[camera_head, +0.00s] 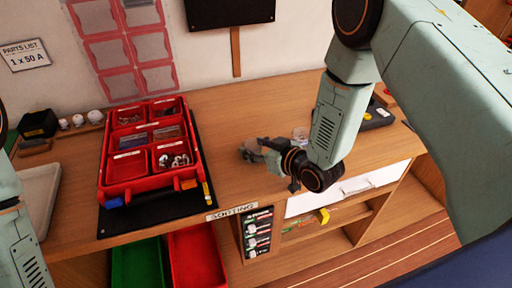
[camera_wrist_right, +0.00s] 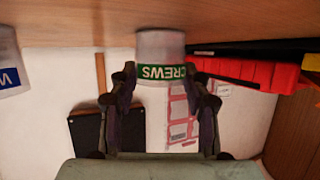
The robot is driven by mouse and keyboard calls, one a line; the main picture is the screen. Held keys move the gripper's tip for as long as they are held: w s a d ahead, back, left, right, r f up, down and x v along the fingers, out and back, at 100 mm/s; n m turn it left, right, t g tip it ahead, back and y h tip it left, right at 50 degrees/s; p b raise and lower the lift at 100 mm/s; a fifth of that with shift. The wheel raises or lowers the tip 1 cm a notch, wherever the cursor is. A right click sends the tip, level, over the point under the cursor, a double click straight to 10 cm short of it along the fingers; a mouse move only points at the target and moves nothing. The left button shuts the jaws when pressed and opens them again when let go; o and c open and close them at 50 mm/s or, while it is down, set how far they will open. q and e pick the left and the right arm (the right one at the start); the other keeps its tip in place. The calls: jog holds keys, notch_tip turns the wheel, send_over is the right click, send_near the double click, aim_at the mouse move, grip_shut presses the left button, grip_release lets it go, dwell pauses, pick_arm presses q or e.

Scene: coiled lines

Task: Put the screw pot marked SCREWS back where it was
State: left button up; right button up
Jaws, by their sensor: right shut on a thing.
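The screw pot (camera_wrist_right: 160,50) is pale and cloudy, with a green band reading SCREWS. It is upside down in the right wrist view, as is the whole scene there. My right gripper (camera_wrist_right: 160,90) is shut on it, one finger on each side of the band. In the head view the pot (camera_head: 250,149) is a greyish shape at my right gripper (camera_head: 262,152), over the middle of the wooden bench (camera_head: 245,105). It looks upright, at or just above the bench top; I cannot tell if it touches. My left gripper is out of the head view.
Another pale pot (camera_head: 299,133) stands right of the gripper; a pot with a blue label (camera_wrist_right: 9,72) shows in the wrist view. A red sorting tray (camera_head: 119,174) lies on a black mat (camera_head: 199,150) to the left. The SORTING label (camera_head: 231,211) marks the front edge.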

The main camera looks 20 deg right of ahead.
jog(key=shift+s+a, duration=0.2)
jog(key=o, duration=0.7)
jog(key=shift+f, duration=0.1)
jog(key=o, duration=0.3)
jog(key=shift+d, duration=0.2)
jog(key=shift+o, duration=0.7)
jog(key=shift+w+f, duration=0.1)
jog(key=shift+w, duration=0.05)
jog(key=shift+a, duration=0.1)
